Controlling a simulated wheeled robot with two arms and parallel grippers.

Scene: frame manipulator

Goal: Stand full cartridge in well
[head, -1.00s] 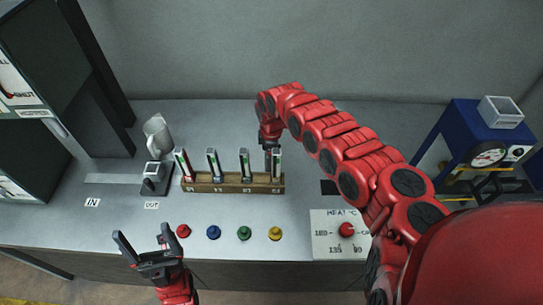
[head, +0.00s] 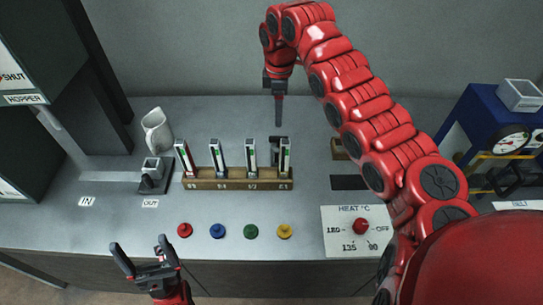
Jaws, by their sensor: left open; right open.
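Several upright cartridges stand in a row in a wooden rack (head: 237,184): one at the left (head: 185,160), two in the middle (head: 217,160) (head: 251,162) and one at the right (head: 285,160). They have white and dark bodies with green strips; which is full is too small to tell. My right gripper (head: 278,112) is open and empty, pointing down above and behind the rack's right end, apart from the cartridges. My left gripper (head: 146,257) is open and empty at the table's front edge. I cannot tell which opening is the well.
Red (head: 184,230), blue (head: 217,231), green (head: 250,232) and yellow (head: 284,231) knobs line the front. A heat dial panel (head: 345,241) is right. A white jug (head: 157,132) and dark stand (head: 154,181) are left. A dark grey piece (head: 279,144) stands behind the rightmost cartridge.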

